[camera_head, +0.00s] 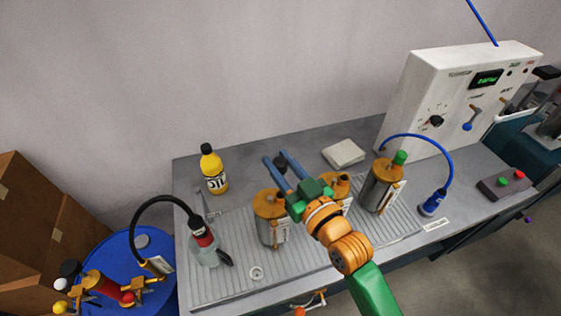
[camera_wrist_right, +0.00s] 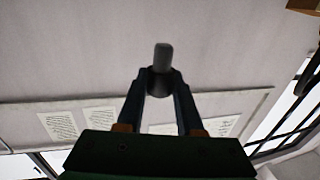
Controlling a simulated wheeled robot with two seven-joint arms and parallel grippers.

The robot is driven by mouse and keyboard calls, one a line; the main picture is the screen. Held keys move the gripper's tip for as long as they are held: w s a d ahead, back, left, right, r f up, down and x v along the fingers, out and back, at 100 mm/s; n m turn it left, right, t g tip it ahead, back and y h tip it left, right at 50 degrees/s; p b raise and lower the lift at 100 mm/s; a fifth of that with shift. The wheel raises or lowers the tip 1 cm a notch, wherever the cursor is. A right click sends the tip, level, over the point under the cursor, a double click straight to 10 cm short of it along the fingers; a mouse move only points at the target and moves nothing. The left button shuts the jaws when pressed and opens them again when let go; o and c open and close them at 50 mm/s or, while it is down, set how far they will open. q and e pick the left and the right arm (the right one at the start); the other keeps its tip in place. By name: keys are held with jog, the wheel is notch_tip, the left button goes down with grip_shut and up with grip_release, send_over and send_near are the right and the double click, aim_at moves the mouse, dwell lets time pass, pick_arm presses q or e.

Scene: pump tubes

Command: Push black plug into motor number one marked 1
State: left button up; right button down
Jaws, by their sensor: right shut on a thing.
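My right gripper (camera_head: 278,158) reaches in from the lower right with its blue fingers pointing up and away. It is shut on the black plug (camera_head: 281,162), held above the bench between the left and middle motors. In the right wrist view the plug (camera_wrist_right: 161,70) stands between the fingertips, its narrow grey end pointing out. Three metal motors with orange tops stand on the bench: left motor (camera_head: 270,226), middle motor (camera_head: 340,186), partly hidden by my gripper, and right motor (camera_head: 383,188), with a green plug (camera_head: 400,157) on top. Their number labels are unreadable. My left gripper is out of view.
A yellow bottle (camera_head: 213,172) stands at the back left. A white control box (camera_head: 455,95) with a blue cable (camera_head: 440,165) stands at the right. A pale block (camera_head: 343,153) lies behind the motors.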

jog(key=shift+w+f, duration=0.2)
jog(key=shift+f, duration=0.15)
notch_tip(320, 180, down, 5)
jog(key=b, duration=0.4)
jog(key=shift+f, duration=0.2)
dwell(0.6)
jog(key=shift+p, duration=0.4)
jog(key=shift+r, duration=0.1)
dwell(0.4)
